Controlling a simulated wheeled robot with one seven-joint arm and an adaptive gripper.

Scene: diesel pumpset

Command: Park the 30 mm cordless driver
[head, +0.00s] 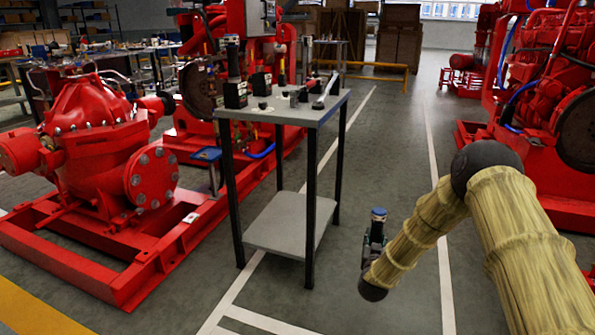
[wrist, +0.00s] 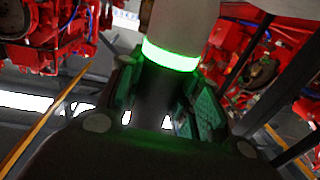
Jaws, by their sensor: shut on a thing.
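My gripper (head: 374,246) hangs low over the floor to the right of the grey work table (head: 262,222), below its top. It is shut on an upright cylindrical tool (head: 378,213), apparently a cordless driver; its size marking cannot be read. In the wrist view, the tool (wrist: 182,25) has a pale body, a glowing green ring and a dark section between the green-tinted finger pads. My gripper (wrist: 158,105) hides part of it. On the table, an upright dark tool (head: 233,60) rises at a black block (head: 235,95). Another black block (head: 262,82) stands beside it.
Small black pieces (head: 294,98) and a pale-handled tool (head: 328,88) lie on the table's right part. A red pump (head: 85,130) on a red frame stands left, red engines (head: 540,90) right. Grey floor (head: 395,130) is clear between table and right engine.

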